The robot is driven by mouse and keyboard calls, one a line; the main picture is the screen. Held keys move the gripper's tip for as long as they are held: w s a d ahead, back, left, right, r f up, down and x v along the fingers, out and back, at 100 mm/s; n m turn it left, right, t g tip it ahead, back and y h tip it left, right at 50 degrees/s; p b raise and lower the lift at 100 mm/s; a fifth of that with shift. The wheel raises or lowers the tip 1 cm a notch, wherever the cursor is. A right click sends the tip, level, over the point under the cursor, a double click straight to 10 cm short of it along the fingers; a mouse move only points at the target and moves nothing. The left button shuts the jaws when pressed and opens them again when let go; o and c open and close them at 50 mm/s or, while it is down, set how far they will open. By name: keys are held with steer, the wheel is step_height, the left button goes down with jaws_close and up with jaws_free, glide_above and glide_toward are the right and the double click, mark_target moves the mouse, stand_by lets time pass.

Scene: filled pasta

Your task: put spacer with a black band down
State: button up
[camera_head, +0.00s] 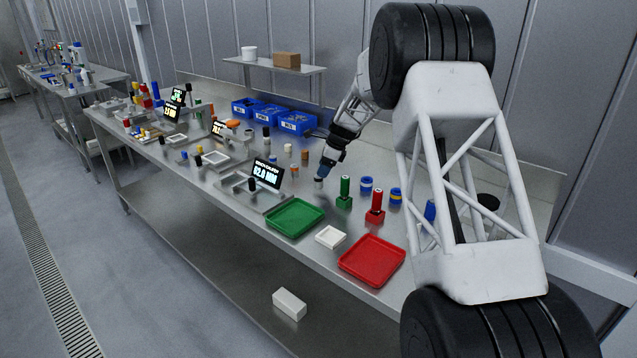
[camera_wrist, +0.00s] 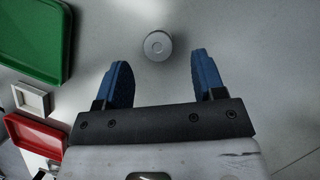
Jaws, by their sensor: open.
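My gripper (camera_wrist: 165,82) is open, its two blue fingers apart with nothing between them in the wrist view. The band's full extent is too small to tell.
A green tray (camera_head: 295,230), a white dish (camera_head: 330,242) and a red tray (camera_head: 372,280) lie along the table's front. Green (camera_head: 344,201) and red (camera_head: 376,216) posts stand right of my gripper. Blue bins (camera_head: 297,129) are behind. A display (camera_head: 267,172) stands at left.

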mark_target(319, 178)
steer(key=shift+f, duration=0.1)
steer(key=shift+x, duration=2.55)
steer(key=shift+s, duration=0.1)
steer(key=c, duration=1.1)
steer(key=shift+r, duration=5.05)
